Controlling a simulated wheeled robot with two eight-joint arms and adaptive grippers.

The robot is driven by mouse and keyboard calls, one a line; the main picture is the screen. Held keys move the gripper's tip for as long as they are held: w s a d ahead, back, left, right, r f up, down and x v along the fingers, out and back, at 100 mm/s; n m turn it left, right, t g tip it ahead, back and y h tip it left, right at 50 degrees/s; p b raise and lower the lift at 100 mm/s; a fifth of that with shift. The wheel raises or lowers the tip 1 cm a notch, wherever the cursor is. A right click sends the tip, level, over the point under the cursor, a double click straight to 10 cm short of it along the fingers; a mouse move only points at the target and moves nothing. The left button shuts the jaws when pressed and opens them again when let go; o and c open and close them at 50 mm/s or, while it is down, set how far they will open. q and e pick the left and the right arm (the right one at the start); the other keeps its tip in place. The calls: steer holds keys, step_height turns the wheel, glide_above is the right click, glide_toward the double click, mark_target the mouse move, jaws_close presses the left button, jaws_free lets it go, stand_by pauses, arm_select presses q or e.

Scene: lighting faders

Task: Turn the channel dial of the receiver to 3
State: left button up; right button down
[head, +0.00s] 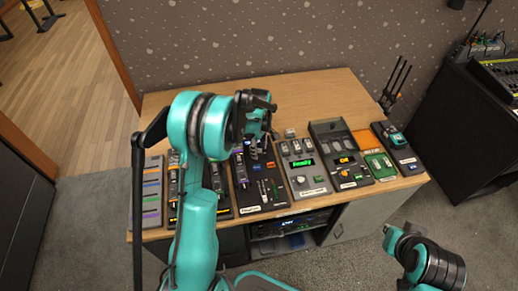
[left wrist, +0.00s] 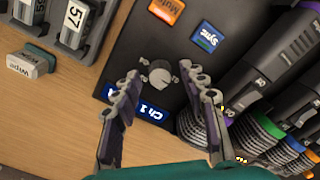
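The receiver is a dark panel in the left wrist view (left wrist: 135,45). Its channel dial (left wrist: 160,76) is a small grey round knob with pale marks around it, too small to read. A blue display beside it reads "Ch 1" (left wrist: 148,112). My left gripper (left wrist: 162,77) is open, its two fingers on either side of the dial in the picture; I cannot tell whether they touch it. In the head view my left gripper (head: 258,136) is over the middle of the desk and hides the dial. My right gripper (head: 396,240) is at the lower right, away from the desk.
Blue Sync (left wrist: 207,38) and orange Mute (left wrist: 167,9) buttons lie near the dial. More consoles (head: 305,172) line the wooden desk (head: 330,88), whose rear is clear.

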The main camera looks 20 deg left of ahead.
arm_select(q)
jaws_close()
steer(key=shift+m, duration=0.3)
steer(key=m, duration=0.4)
steer(key=shift+m, duration=0.3)
steer(key=m, duration=1.1)
steer(key=shift+m, duration=0.4)
steer(key=m, duration=0.6)
steer(key=shift+m, duration=0.3)
